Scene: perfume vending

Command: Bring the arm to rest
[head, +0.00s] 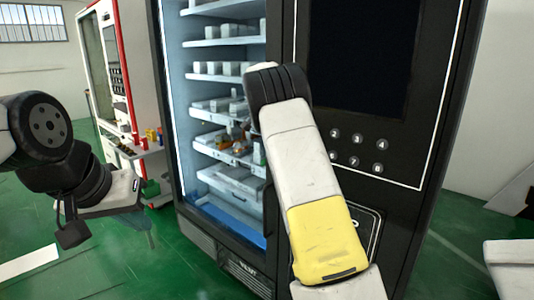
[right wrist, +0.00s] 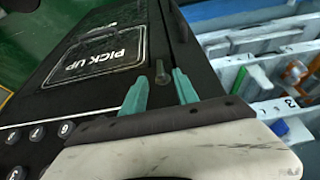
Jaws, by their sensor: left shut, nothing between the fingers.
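My left gripper (head: 73,232) hangs at the left of the head view, shut and empty, above the green floor and apart from the vending machine. My right arm (head: 305,165), white with a yellow section, rises in front of the vending machine (head: 408,165). Its gripper is hidden in the head view. In the right wrist view my right gripper (right wrist: 160,78) has two teal fingers spread apart. A small dark peg-like part (right wrist: 162,74) shows between them; I cannot tell whether they touch it.
Lit shelves (head: 225,70) with boxes and small items stand behind my right arm. A keypad (head: 358,150) and a dark screen (head: 360,55) are on the machine's front. A PICK UP panel (right wrist: 100,50) shows in the right wrist view. Green floor is open at the lower left.

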